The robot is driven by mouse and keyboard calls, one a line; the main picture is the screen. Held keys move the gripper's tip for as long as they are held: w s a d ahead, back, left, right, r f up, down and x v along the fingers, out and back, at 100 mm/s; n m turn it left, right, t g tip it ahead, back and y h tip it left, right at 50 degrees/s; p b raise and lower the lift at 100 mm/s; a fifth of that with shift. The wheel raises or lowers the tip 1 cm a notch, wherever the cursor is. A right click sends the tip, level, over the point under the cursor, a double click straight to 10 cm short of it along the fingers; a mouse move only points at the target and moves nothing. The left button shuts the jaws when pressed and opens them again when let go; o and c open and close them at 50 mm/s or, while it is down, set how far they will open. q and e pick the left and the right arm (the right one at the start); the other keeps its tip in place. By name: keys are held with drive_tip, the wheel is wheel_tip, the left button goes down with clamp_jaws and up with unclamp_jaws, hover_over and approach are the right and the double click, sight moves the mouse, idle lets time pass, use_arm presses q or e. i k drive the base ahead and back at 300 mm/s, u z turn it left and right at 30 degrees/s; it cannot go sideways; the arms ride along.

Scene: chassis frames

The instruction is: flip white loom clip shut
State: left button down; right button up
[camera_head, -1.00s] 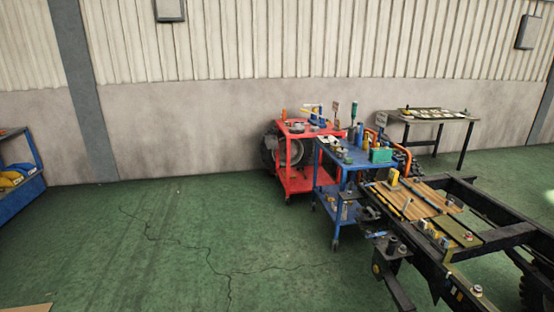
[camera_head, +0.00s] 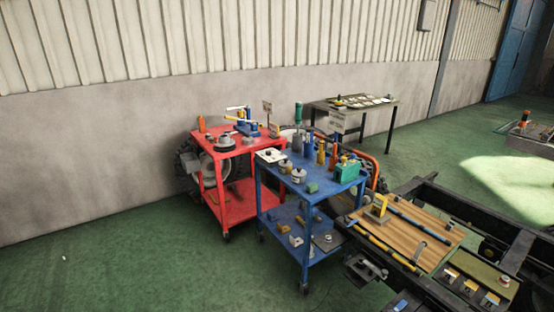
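The black chassis frame (camera_head: 517,240) is at the lower right. A wooden board (camera_head: 408,234) lies on it, with dark rod-like or cable-like pieces (camera_head: 420,217) along it and a yellow upright piece (camera_head: 379,206) near its far left corner. A small grey arched piece (camera_head: 421,250) sits on the board. Several small white-and-yellow pieces (camera_head: 470,284) sit on an olive plate (camera_head: 484,270) at the near right. I cannot tell which piece, if any, is the white loom clip, or whether it is open. Neither of my grippers shows.
A blue cart (camera_head: 318,187) with bottles and tools stands left of the chassis. A red cart (camera_head: 230,207) stands behind it. A grey table (camera_head: 352,106) is near the wall. Green floor (camera_head: 130,262) is open at the left, and more is clear at the right.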

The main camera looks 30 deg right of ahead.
sight(418, 252)
drive_tip(key=i, duration=1.55)
drive_tip(key=z, duration=0.65)
drive_tip(key=i, duration=1.3)
drive_tip(key=z, duration=4.05)
drive_tip(key=i, duration=0.5)
drive_tip(key=z, duration=0.05)
